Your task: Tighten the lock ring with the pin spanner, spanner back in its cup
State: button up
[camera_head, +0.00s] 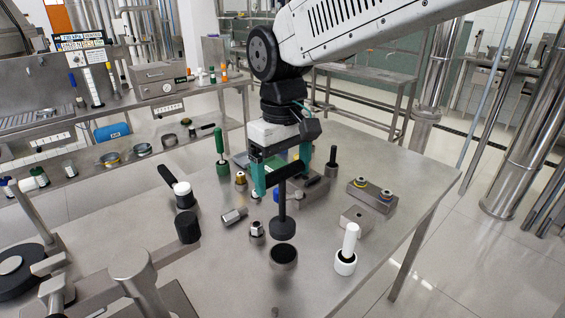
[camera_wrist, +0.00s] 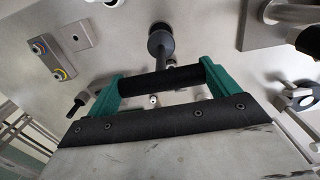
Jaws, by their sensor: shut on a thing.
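My gripper (camera_head: 282,178), with green fingers, is shut on the black crossbar of the T-shaped pin spanner (camera_head: 283,205). The wrist view shows the crossbar (camera_wrist: 160,82) spanning between both fingers. The spanner hangs upright, its dark round head lowest; its pins cannot be made out. A short dark open cup (camera_head: 284,258) stands on the table just in front of and below the head in the head view, with a small gap in the picture. At the lower left is a dark round part with metal blocks (camera_head: 22,268), possibly the separator; I cannot tell which part is the lock ring.
On the steel table (camera_head: 320,285) stand a white cup with a white handle (camera_head: 346,262), a metal block with two ringed studs (camera_head: 372,195), a small block (camera_head: 356,220), a black cylinder (camera_head: 188,227) and a green-handled tool (camera_head: 221,150). The front right of the table is clear.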

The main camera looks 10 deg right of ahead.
aim_at(285, 195)
jog(key=shift+s+d, duration=0.1)
jog(key=shift+d, duration=0.05)
jog(key=shift+f, duration=2.85)
jog(key=shift+s+f, duration=0.1)
jog(key=shift+f, duration=0.85)
jog(key=shift+f, duration=0.6)
jog(key=o, duration=1.6)
jog(key=shift+f, duration=0.1)
notch_tip(285, 195, up, 12)
jog(key=shift+f, duration=0.15)
jog(key=s+d+f+m, duration=0.1)
jog(key=s+d+m, duration=0.1)
jog(key=s+d, duration=0.4)
jog(key=s+d+f+m+t, duration=0.1)
jog(key=s+d+m, duration=0.1)
jog(key=s+d, duration=0.4)
jog(key=s+d+f+m, duration=0.2)
jog(key=s+d, duration=0.5)
jog(key=d, duration=0.1)
jog(key=shift+s+d+f+m, duration=0.1)
jog(key=shift+d+m, duration=0.15)
jog(key=shift+m, duration=0.15)
